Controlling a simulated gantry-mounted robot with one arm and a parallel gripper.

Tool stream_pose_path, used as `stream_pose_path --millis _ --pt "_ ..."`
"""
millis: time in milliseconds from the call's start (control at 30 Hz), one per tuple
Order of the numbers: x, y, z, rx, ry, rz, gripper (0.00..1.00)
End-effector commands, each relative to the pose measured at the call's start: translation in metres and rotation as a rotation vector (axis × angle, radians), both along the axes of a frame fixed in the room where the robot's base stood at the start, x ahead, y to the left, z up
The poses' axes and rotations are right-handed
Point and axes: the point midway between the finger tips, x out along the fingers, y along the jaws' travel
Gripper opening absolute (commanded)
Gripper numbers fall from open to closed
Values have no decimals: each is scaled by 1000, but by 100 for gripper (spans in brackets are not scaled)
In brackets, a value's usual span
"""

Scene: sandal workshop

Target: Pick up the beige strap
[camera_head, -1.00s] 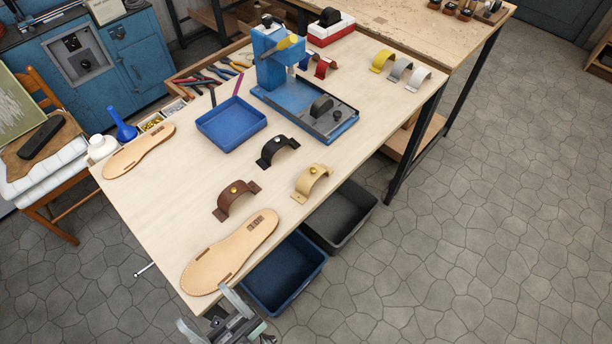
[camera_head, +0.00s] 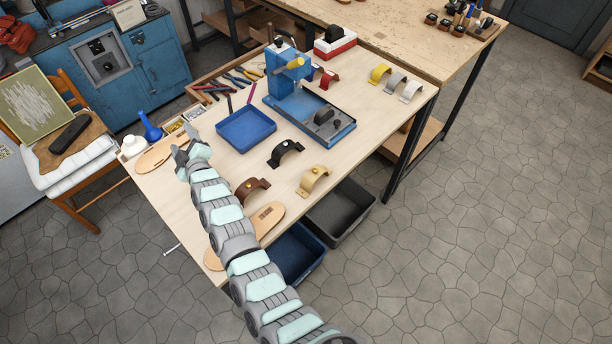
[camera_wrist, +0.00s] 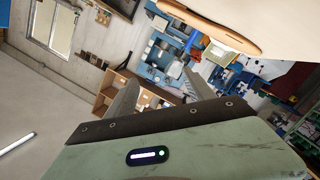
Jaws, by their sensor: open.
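The beige strap (camera_head: 314,180) stands arched on the light wooden table (camera_head: 205,200) near its right front edge in the head view, with a brass stud on top. My gripper (camera_head: 180,154) is open and empty over the left part of the table, beside the far sole. It is well to the left of the beige strap. In the wrist view my two fingers (camera_wrist: 160,100) are spread apart with nothing between them, and the beige strap is not visible there.
The black strap (camera_head: 286,152) and brown strap (camera_head: 252,190) stand near the beige one. A blue tray (camera_head: 245,130) and blue press (camera_head: 310,110) lie beyond. My arm partly covers the near sole (camera_head: 268,220). Grey (camera_head: 345,212) and blue (camera_head: 300,255) bins stand below the edge.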

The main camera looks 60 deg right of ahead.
Motion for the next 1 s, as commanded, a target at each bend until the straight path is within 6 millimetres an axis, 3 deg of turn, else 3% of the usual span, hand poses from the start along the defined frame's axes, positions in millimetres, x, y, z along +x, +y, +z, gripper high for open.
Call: stream_pose_path --millis 33,100,167,267,367,467,600,733,833,1000 --pt "2 -28 8 -19 94 18 62" --pt "-1 -53 5 -48 246 69 62" --pt "-9 -72 5 -74 375 124 62" --pt "-39 -98 3 -117 595 234 62" --pt "-87 -121 3 -158 818 362 62" --pt "-152 -139 6 -183 1040 503 62" --pt "-253 -150 10 -163 1303 701 62" --pt "-324 -150 18 -121 1454 838 62" --pt "-353 -149 23 -98 1508 893 62" --pt "-362 -146 13 -87 1524 918 62"
